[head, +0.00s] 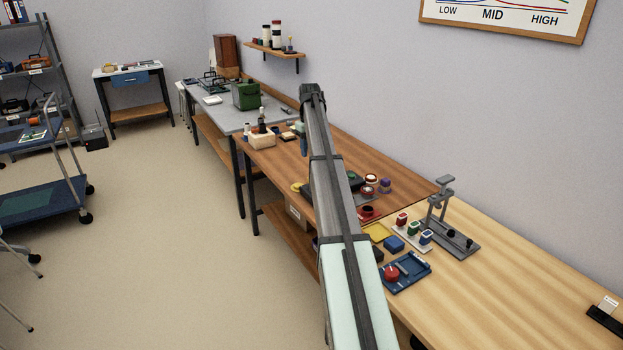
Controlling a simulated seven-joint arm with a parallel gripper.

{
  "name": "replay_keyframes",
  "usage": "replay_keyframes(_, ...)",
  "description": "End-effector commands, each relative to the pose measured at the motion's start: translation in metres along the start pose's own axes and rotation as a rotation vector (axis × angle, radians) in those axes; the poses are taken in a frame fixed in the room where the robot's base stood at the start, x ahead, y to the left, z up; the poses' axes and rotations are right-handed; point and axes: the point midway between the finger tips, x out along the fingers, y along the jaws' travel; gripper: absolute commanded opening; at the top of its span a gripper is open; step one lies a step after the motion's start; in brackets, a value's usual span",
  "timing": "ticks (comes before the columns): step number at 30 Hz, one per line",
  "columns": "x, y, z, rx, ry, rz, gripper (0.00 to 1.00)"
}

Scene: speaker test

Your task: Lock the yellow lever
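No yellow lever can be made out in the head view. A flat yellow piece (377,232) lies on the light wood bench beside a blue block (394,244). Another small yellow thing (297,187) shows at the left edge of the brown bench, partly hidden by my arm; its shape is too small to tell. My arm rises through the middle of the picture and covers part of both benches. My gripper cannot be made out, nor whether it holds anything.
A blue tray (418,268) with a red round piece (391,273) sits at the light bench's front edge. Behind it stand small red, green and blue containers (414,228) and a grey stand (462,245). The light bench is clear to the right, up to a black card holder (606,319).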

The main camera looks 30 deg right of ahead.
Motion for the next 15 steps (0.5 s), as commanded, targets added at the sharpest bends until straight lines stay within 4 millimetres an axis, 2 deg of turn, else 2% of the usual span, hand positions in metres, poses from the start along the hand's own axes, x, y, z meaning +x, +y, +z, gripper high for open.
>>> replay_keyframes(2,-0.007,0.007,-0.002,0.001,-0.001,0.0,0.39)
replay_keyframes(5,-0.005,0.009,-0.001,0.0,-0.002,-0.001,0.39)
replay_keyframes(8,0.005,0.008,0.0,0.0,-0.002,-0.001,0.39)
replay_keyframes(15,0.046,0.008,0.0,0.0,-0.002,-0.001,0.39)
